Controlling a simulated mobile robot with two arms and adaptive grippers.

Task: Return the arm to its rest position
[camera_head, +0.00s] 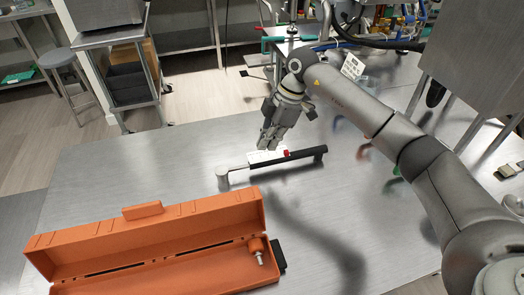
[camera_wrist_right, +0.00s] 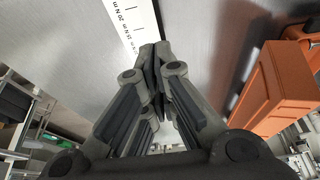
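My right arm reaches in from the right in the head view. Its gripper (camera_head: 268,143) hangs over the metal table (camera_head: 130,165), close behind a wrench-like tool with a black handle (camera_head: 305,159), a red band and a silver head. In the wrist view the two fingers of the right gripper (camera_wrist_right: 153,52) come together at the tips, with nothing seen between them. Whether the fingertips touch the table or the tool cannot be told. My left gripper is in neither view.
An open orange case (camera_head: 150,228) lies at the front left; its orange wall also shows in the wrist view (camera_wrist_right: 270,85). A white scale strip (camera_wrist_right: 125,22) is near the fingertips. A grey box-shaped machine (camera_head: 480,55) stands at right. The table's left part is clear.

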